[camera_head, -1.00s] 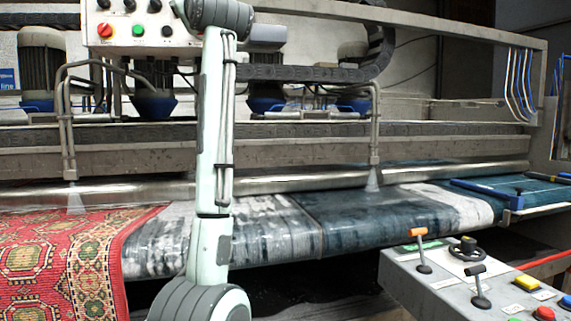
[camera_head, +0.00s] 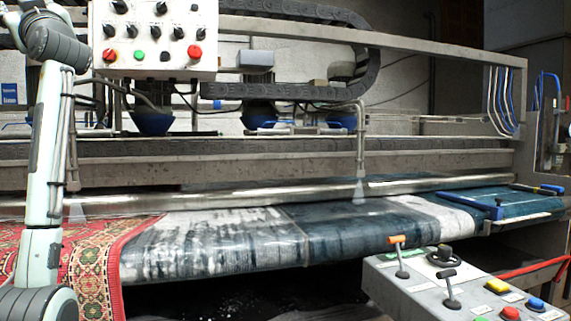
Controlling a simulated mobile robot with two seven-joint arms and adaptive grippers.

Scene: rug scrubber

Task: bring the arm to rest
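My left arm (camera_head: 45,170) stands upright at the left edge of the head view, its upper joint bent near the top left corner. It stands in front of the red patterned rug and hides part of it. Neither my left gripper nor my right gripper is in view. My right arm does not show.
A red patterned rug (camera_head: 95,265) and wet dark rugs (camera_head: 345,232) lie over the scrubber's bed. A hanging control box (camera_head: 150,62) is at top left. A console (camera_head: 420,296) with levers, including an orange-topped one (camera_head: 398,243), stands at lower right. A blue frame (camera_head: 468,206) lies at right.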

